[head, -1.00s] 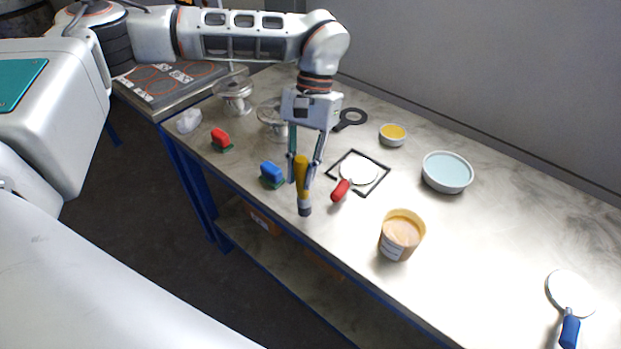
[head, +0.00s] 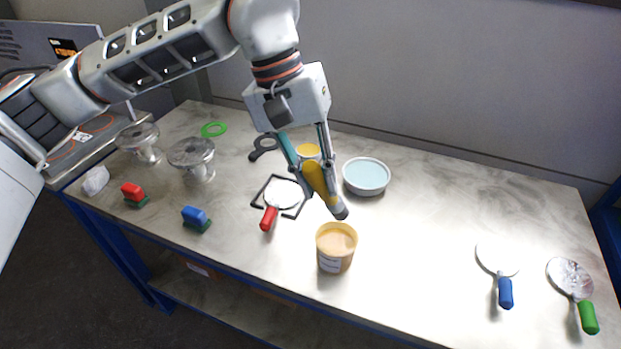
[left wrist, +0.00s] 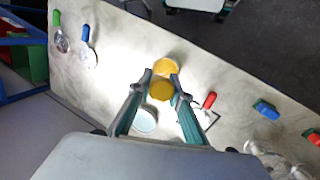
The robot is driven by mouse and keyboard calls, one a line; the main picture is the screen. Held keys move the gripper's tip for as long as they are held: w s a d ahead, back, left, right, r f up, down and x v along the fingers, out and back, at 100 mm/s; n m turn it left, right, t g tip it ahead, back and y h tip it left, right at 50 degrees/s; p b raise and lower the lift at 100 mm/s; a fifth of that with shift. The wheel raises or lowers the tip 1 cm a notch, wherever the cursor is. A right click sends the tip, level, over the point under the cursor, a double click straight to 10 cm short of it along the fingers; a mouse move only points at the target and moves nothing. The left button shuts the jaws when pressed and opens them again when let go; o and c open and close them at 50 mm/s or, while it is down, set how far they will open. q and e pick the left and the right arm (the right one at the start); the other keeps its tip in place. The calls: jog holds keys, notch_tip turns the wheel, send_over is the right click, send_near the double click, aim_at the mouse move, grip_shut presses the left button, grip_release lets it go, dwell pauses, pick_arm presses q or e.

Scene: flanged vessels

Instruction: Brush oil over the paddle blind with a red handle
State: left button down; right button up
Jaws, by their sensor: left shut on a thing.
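The paddle blind with a red handle (head: 268,219) lies on the table, its pale disc (head: 283,194) inside a black square frame (head: 295,214). The red handle also shows in the left wrist view (left wrist: 209,100). My left gripper (head: 316,172) is shut on a brush with a yellow handle (head: 318,184). The brush is tilted, its dark tip pointing down and right, above the table to the right of the paddle. An open tub of orange-tan content (head: 336,248) stands just below the tip in the head view. My right gripper is not in view.
Blue (head: 505,292) and green-handled (head: 588,317) paddles lie at right. Two flanged vessels (head: 191,157), red (head: 132,191) and blue (head: 195,216) blocks stand left. The table's middle right is clear.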

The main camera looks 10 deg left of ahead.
pick_arm(q)
jog(key=shift+f+b, duration=0.45)
jog(key=shift+f, duration=0.3)
jog(key=shift+f+b, duration=0.5)
jog(key=shift+f, duration=0.3)
notch_tip(320, 180, down, 7)
jog(key=b, duration=0.4)
jog(key=shift+r, duration=0.15)
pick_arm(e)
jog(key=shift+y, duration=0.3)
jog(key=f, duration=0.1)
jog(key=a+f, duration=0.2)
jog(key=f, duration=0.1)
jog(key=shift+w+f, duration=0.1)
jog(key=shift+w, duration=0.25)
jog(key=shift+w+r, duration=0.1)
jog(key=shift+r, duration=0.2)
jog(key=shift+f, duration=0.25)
